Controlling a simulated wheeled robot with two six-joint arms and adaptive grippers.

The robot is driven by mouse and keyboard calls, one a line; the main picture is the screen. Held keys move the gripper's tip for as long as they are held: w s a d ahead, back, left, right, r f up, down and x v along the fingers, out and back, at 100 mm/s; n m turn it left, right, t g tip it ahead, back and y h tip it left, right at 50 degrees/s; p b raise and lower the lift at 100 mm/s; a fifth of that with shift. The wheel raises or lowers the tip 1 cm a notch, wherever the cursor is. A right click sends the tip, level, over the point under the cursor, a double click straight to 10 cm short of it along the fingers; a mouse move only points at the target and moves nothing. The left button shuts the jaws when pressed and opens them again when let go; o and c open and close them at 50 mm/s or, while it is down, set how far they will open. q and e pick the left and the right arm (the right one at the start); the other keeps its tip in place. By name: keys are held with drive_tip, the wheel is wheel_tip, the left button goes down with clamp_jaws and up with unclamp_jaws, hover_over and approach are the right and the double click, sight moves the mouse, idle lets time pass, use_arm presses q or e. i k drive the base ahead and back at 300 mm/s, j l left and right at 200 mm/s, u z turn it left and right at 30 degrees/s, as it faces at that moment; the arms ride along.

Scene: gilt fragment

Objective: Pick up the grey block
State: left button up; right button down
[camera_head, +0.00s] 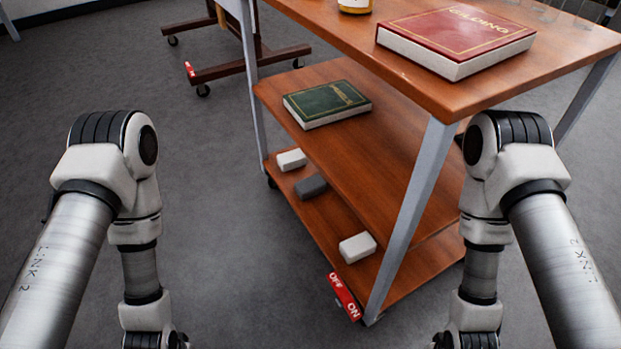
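The grey block (311,187) lies on the bottom shelf (322,228) of a wooden cart, near the shelf's left edge. It is between two white blocks, one behind it (291,160) and one nearer to me (357,247). It is dark grey and about the same size as they are. My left arm comes down at the left and my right arm at the right, both apart from the cart's blocks. Both grippers are below the picture's bottom edge, so their fingers are hidden.
The middle shelf (390,185) holds a green book (327,104) and overhangs the bottom shelf. The top (560,60) holds a red book (457,38) and a jar (355,4). A grey cart leg (412,215) stands at the near corner, beside a red ON/OFF tag (344,297). Floor (225,230) left is clear.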

sight(305, 189)
drive_tip(key=i+j+z, duration=0.2)
drive_tip(key=j+z, duration=0.25)
drive_tip(key=i+j+z, duration=0.1)
drive_tip(key=j+z, duration=0.8)
drive_tip(key=j, duration=0.2)
